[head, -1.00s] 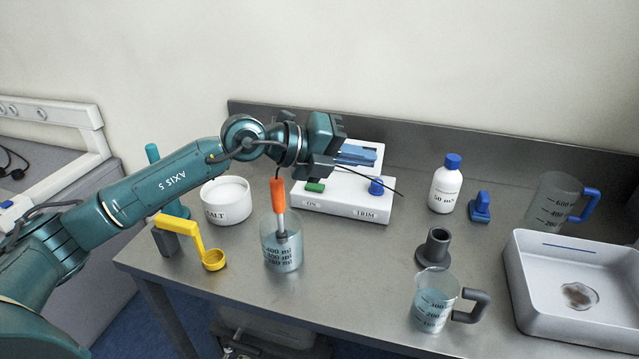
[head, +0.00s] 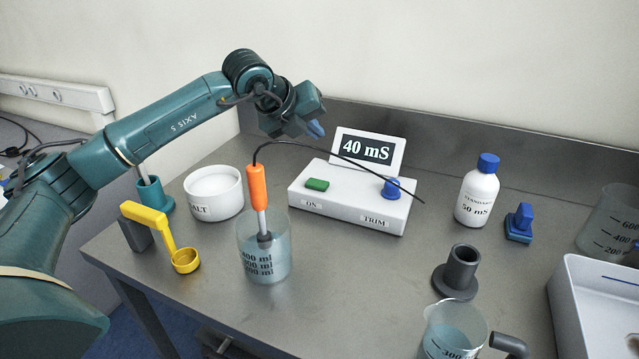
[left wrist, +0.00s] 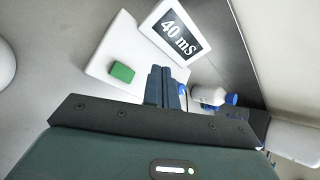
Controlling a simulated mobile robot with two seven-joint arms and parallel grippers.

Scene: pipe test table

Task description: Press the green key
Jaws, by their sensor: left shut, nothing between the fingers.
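The green key (head: 317,184) sits on the left part of the white meter box (head: 345,212), above the label ON. It also shows in the left wrist view (left wrist: 122,72). The meter's tilted display (head: 367,150) reads 40 mS. My left gripper (head: 315,129) is in the air above and behind the key, apart from it. In the left wrist view its fingers (left wrist: 162,86) are together with nothing between them. My right gripper is in neither view.
A blue TRIM knob (head: 391,188) stands on the meter box. A black cable arches over the box to an orange-handled probe (head: 258,187) in a beaker (head: 264,262). A salt bowl (head: 214,193), yellow scoop (head: 160,224) and standard bottle (head: 477,190) stand nearby.

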